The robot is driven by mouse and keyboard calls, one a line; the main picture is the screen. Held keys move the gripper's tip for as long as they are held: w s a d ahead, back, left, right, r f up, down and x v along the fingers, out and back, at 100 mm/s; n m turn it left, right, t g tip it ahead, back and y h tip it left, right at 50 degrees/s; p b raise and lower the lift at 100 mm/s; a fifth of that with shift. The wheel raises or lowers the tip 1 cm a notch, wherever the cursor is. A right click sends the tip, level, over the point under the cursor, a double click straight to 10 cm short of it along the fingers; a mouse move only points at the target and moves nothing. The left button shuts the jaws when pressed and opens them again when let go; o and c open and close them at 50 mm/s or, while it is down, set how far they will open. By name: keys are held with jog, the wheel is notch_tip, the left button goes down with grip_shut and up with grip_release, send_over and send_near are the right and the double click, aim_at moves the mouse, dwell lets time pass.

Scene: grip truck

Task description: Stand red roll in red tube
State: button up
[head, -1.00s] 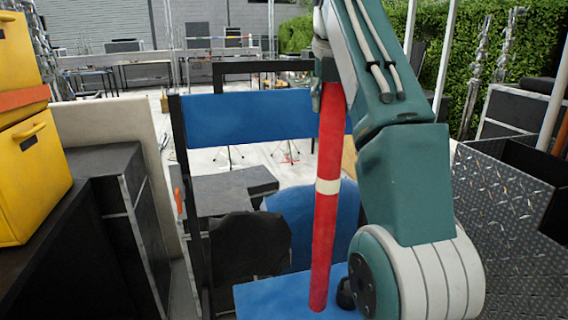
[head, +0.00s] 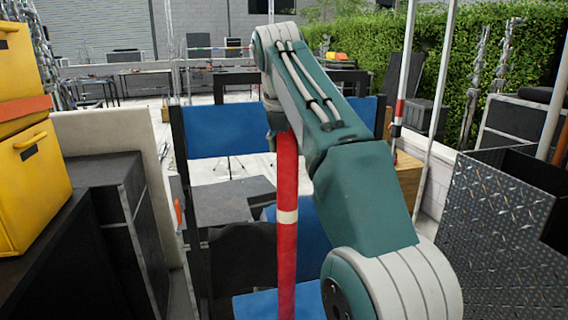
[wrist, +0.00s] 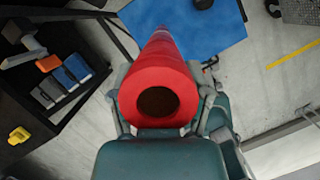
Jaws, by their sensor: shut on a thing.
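The red roll (head: 287,255) is long, with a pale band around its middle. In the head view it hangs nearly upright below the end of my arm, and its lower end runs to the bottom edge of the picture. My gripper (wrist: 163,90) is shut on the roll near its upper end, with a finger on each side. In the wrist view the near end of the roll (wrist: 160,78) is open and hollow, and its length points away towards a blue surface. I cannot make out a separate red tube in either view.
A blue panel (head: 225,140) and a blue seat-like surface (head: 255,305) lie around the roll. Black cases (head: 120,215) and yellow boxes (head: 25,165) stand at left. A diamond-plate metal box (head: 490,215) stands at right. Dark shelving (wrist: 35,90) shows in the wrist view.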

aim_at(281, 140)
jog(key=shift+w+a+f, duration=0.15)
jog(key=shift+a+f, duration=0.2)
jog(key=shift+f, duration=1.6)
jog(key=o, duration=1.3)
jog(key=shift+o, duration=0.2)
jog(key=v, duration=0.6)
jog(key=shift+r, duration=0.25)
jog(key=shift+s+r, duration=0.25)
jog(key=shift+r, duration=0.2)
